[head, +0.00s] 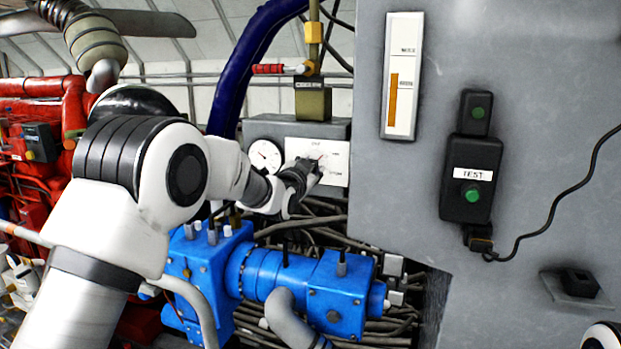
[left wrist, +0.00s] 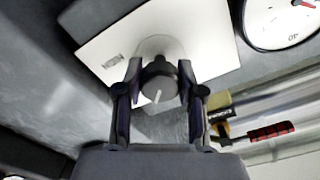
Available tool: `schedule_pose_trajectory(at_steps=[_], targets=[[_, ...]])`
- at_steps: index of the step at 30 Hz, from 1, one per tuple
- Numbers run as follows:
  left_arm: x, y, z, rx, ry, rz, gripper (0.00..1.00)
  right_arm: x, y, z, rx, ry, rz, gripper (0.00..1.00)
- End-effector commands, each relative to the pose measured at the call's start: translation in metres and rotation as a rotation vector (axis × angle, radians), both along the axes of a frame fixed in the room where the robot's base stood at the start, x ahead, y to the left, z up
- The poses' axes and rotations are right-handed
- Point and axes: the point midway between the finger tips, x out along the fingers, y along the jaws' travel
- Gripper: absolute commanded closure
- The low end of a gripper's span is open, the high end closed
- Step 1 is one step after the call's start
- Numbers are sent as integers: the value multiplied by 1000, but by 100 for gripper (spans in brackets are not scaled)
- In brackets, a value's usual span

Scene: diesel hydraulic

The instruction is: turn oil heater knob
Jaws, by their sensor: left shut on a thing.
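The oil heater knob (left wrist: 160,82) is a dark round knob with a white pointer line, on a white label plate (head: 334,152). The plate is on a grey box beside a round gauge. My left gripper (head: 303,175) reaches the plate from the left and covers most of the knob in the head view. In the left wrist view my left gripper (left wrist: 160,88) has one finger on each side of the knob and is shut on it. The plate also shows in the left wrist view (left wrist: 205,40).
The round gauge (head: 265,156) sits left of the plate. A red-handled lever (head: 268,69) is above. Blue pump housing (head: 300,285) and hoses lie below. A large grey cabinet (head: 400,200) with a TEST box (head: 471,180) stands close on the right.

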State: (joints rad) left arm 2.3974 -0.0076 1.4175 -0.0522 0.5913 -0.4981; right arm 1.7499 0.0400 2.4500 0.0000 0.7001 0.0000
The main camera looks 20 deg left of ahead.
Motion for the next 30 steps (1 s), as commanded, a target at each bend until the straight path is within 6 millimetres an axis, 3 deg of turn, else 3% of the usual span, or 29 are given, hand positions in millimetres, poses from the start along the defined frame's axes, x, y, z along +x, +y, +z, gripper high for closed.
schedule_pose_trajectory(at_steps=[3, 30], targets=[[0, 0, -3, 107, -7, 0, 97, 0, 0, -14, 0, 0, 0, 100], [0, -1, -3, 960, -36, 1, 97, 0, 0, -77, 0, 0, 0, 100]])
